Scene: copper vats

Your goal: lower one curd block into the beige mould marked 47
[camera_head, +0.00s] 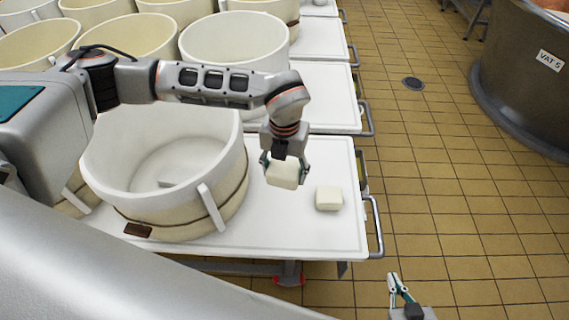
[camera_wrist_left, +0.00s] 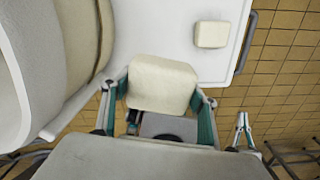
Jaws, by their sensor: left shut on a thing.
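My left gripper (camera_head: 284,168) is shut on a pale cream curd block (camera_head: 282,175), held above the white table top just right of the nearest mould. The same block fills the middle of the left wrist view (camera_wrist_left: 161,84), between the fingers. A second curd block (camera_head: 328,198) lies on the table top to the right; it also shows in the left wrist view (camera_wrist_left: 211,34). The nearest mould (camera_head: 215,165) is a large round cream tub with a brown plate low on its front; no number is readable. My right gripper (camera_head: 398,286) is low at right, away from the table.
The white table (camera_head: 345,235) has a metal handle (camera_head: 376,225) on its right edge. More moulds (camera_head: 230,42) stand behind. A small pale shape lies on the near mould's floor, unclear.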

